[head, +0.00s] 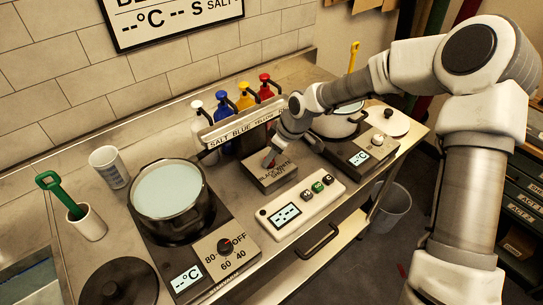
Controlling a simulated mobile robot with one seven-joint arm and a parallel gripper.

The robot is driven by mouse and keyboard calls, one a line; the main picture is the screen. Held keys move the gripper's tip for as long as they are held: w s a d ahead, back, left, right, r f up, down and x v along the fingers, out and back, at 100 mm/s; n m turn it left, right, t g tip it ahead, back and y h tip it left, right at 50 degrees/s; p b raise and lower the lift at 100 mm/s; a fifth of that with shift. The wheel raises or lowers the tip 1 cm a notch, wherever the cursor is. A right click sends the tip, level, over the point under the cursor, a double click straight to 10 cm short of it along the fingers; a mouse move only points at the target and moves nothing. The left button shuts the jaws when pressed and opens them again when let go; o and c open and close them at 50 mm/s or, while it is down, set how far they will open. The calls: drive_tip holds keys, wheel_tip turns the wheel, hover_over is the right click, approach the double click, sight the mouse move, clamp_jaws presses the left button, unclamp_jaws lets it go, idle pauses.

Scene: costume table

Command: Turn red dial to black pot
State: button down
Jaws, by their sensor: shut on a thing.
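The black pot (167,203) stands on a hot plate at the left of the metal table and holds pale liquid. The selector box (280,184) in the middle has lettering on its top that reads BLACK, WHITE and SHUT. My gripper (269,160) points down over the back of this box and is shut on the red dial (271,158). Only a little red shows there. My gripper and wrist hide most of the dial, so I cannot tell which label it points at.
Blue, yellow and red pump bottles (245,97) stand behind a label rail (240,131). A white pot (340,122) is to the right, beneath my arm. A keypad box (300,205) sits in front, and a green-handled tool (63,192) stands in a cup at left.

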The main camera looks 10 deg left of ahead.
drive_tip(key=shift+f, duration=0.1)
drive_tip(key=m+b, duration=0.2)
drive_tip(key=b, duration=0.1)
drive_tip(key=m+t+h+b, duration=0.1)
drive_tip(key=m+b, duration=0.1)
drive_tip(key=b, duration=0.1)
drive_tip(key=shift+s+a+f+t, duration=0.15)
drive_tip(key=shift+f+t, duration=0.05)
drive_tip(key=shift+t, duration=0.1)
drive_tip(key=m+b, duration=0.3)
drive_tip(key=shift+s+t+h+b, duration=0.1)
drive_tip(key=shift+t+h+b, duration=0.2)
drive_tip(key=shift+h+b, duration=0.1)
drive_tip(key=shift+r+m+b, duration=0.2)
drive_tip(key=shift+m+b, duration=0.5)
drive_tip(key=shift+h, duration=0.3)
drive_tip(key=c, duration=0.5)
unclamp_jaws()
drive_tip(key=shift+r, duration=0.2)
